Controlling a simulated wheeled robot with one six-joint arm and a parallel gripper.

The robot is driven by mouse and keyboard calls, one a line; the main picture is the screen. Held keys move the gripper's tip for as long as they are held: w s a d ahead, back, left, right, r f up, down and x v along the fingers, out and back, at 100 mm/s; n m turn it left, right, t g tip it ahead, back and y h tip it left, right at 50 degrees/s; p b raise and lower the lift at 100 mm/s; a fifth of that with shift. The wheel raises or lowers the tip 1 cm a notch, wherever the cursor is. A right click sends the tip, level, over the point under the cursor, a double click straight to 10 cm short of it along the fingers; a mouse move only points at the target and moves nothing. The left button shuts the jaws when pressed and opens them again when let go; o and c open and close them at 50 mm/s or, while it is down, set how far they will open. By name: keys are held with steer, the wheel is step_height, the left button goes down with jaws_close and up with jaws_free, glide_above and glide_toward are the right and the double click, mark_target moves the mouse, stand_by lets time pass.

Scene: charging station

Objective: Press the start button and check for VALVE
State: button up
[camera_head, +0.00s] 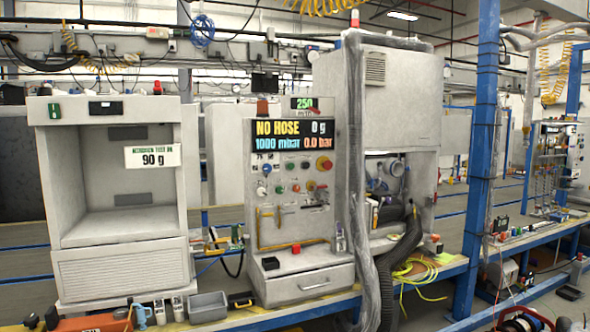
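The control panel (260,225) stands upright in the middle of the view. Its display (292,135) reads "NO HOSE", "0 g", "1000 mbar" and "0.0 bar"; the word VALVE does not show on it. My gripper is not in view.
A grey cabinet (190,190) labelled "90 g" stands left of the panel. A tall grey cabinet (405,100) and a thick dark hose (402,255) are at its right. A grey bin (208,307) and small items crowd the bench front. A blue post (482,150) stands farther right.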

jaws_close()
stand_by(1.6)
